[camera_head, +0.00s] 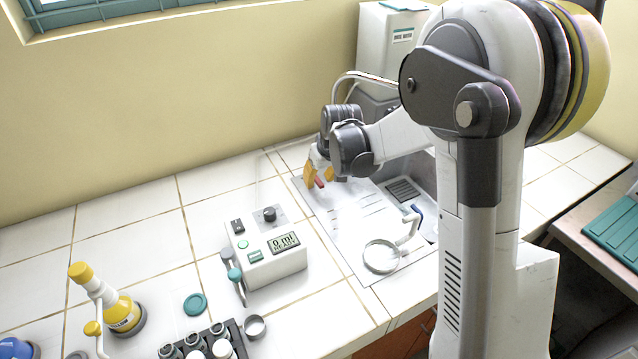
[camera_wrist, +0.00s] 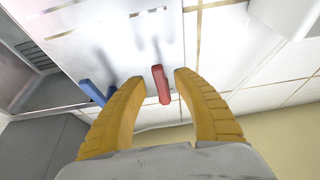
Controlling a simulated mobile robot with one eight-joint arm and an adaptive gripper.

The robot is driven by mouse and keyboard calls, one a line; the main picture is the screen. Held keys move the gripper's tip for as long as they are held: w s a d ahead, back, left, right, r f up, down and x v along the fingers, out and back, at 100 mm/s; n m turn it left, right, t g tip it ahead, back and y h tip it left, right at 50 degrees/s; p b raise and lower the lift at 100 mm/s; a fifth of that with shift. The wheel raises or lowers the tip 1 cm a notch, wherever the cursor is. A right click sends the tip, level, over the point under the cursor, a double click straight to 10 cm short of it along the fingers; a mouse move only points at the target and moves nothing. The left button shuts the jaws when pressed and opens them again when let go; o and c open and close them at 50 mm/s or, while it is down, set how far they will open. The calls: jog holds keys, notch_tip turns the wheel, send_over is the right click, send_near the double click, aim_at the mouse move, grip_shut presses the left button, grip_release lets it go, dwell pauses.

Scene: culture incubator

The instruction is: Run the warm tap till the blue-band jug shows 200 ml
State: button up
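My gripper (camera_head: 318,176) is over the back left of the sink area, its two orange fingers pointing down. In the wrist view my gripper (camera_wrist: 158,78) is open, with a red tap lever (camera_wrist: 161,85) between its fingertips and a gap on each side. A blue lever (camera_wrist: 92,92) is beside the left finger in the wrist view. I cannot make out a jug with a blue band.
A white box (camera_head: 274,255) on the tiles reads "0 ml READY". A yellow bottle (camera_head: 124,314) and a dark vial rack (camera_head: 240,342) stand front left. A white dispenser (camera_head: 385,45) stands behind.

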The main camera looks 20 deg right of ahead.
jog(key=shift+w+f, duration=0.1)
jog(key=shift+f, duration=0.05)
grip_shut()
jog(key=shift+a+m+h, duration=0.4)
jog(key=shift+a+m, duration=0.15)
jog(key=shift+m, duration=0.55)
grip_release()
